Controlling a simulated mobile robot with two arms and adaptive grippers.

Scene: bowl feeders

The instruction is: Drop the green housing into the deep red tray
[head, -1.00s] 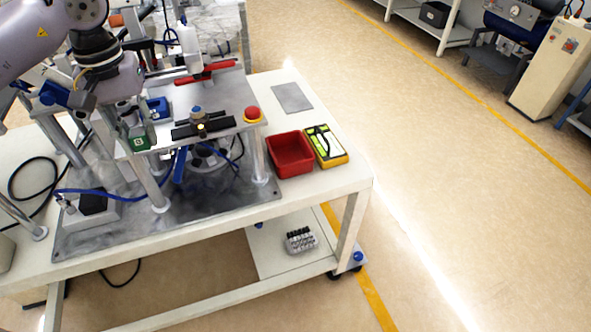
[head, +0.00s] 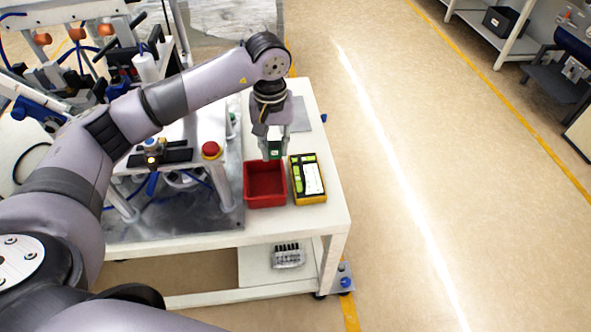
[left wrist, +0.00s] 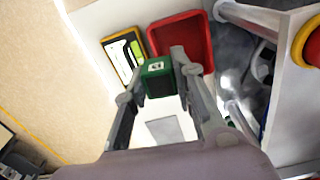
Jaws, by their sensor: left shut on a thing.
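My left gripper (head: 273,150) is shut on the green housing (head: 275,149). In the head view the housing hangs at the back edge of the deep red tray (head: 265,203), above the table. In the left wrist view the green housing (left wrist: 158,78) sits between the fingertips of my left gripper (left wrist: 160,80). The red tray (left wrist: 181,28) lies beyond it there, and the housing overlaps the tray's near left side in the picture. The tray looks empty where I see into it. My right gripper is not in view.
A yellow-and-black box (head: 308,179) stands just right of the tray. A red button (head: 211,150) sits on the raised fixture plate to the left. A flat grey plate (left wrist: 167,130) lies on the white table (head: 290,225). Open floor is to the right.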

